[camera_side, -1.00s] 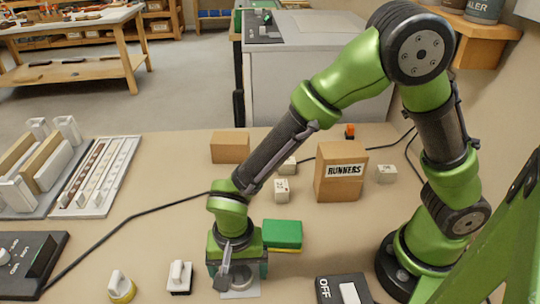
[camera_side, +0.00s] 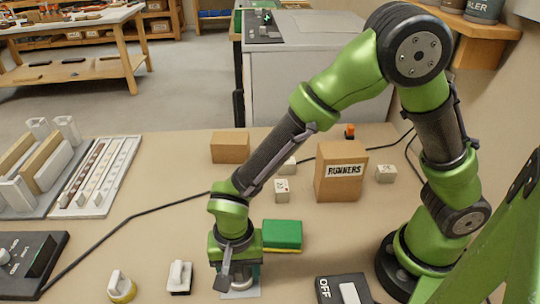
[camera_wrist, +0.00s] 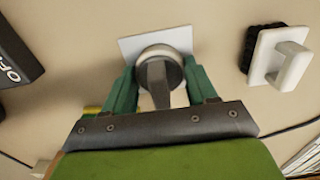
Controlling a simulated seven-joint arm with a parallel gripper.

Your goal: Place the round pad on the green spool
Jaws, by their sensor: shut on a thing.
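My gripper (camera_side: 238,277) is low over the bench at the front middle of the side view. In the wrist view its green fingers (camera_wrist: 160,88) are shut on a pale round piece (camera_wrist: 178,62) with a grey bar across its top. This piece stands over a white square plate (camera_wrist: 131,46); the plate's edge shows in the side view (camera_side: 240,294). The fingers hide its underside. A separate round pad with a yellow base and white handle (camera_side: 121,287) stands at the front left. I cannot make out a green spool.
A white-handled block with dark bristles (camera_side: 180,278) stands just left of my gripper. A green sponge (camera_side: 282,234) lies close behind on the right. A switch box (camera_side: 342,289) is at the front right. A RUNNERS box (camera_side: 341,172) and a cable lie farther back.

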